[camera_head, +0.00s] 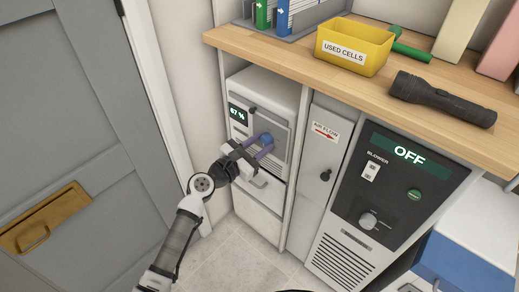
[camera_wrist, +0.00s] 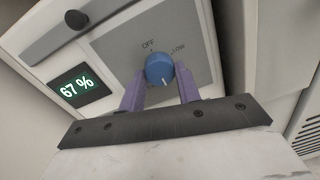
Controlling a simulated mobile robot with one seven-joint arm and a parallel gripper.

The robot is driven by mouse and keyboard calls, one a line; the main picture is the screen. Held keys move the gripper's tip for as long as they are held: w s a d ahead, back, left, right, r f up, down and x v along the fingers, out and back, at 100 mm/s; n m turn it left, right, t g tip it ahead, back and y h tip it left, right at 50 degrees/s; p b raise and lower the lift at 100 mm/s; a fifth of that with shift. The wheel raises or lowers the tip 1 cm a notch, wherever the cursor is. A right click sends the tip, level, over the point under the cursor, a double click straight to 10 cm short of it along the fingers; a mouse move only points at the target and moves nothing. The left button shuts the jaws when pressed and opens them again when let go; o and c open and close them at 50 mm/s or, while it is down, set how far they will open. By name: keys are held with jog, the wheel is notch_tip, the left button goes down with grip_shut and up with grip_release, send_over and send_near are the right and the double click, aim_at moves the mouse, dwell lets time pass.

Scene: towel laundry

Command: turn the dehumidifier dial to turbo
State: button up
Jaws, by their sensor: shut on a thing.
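The dehumidifier (camera_head: 262,88) is a white unit in a bay under the wooden counter. Its lit display (camera_head: 238,114) reads 67 %, as it does in the wrist view (camera_wrist: 77,86). The blue dial (camera_wrist: 159,68) sits on a grey panel (camera_wrist: 112,43), with OFF and LOW legible above it. A white mark on the dial points toward the bottom of the wrist view. No turbo label is legible. My gripper (camera_wrist: 162,78) has its purple fingers on either side of the dial, shut on it. In the head view my gripper (camera_head: 259,147) partly covers the dial (camera_head: 266,139).
A blower panel (camera_head: 385,200) reading OFF stands to the right, past a narrow AIR FLOW panel (camera_head: 320,150). A yellow USED CELLS bin (camera_head: 350,58) and a black flashlight (camera_head: 443,100) lie on the counter (camera_head: 300,65) above. A grey door (camera_head: 70,110) is at left.

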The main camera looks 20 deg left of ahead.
jog(key=m+b, duration=0.1)
jog(key=m, duration=0.2)
jog(key=shift+b, duration=0.4)
jog(key=shift+r+m+b, duration=0.1)
jog(key=shift+m+b, duration=0.55)
jog(key=shift+m, duration=1.05)
jog(key=o, duration=1)
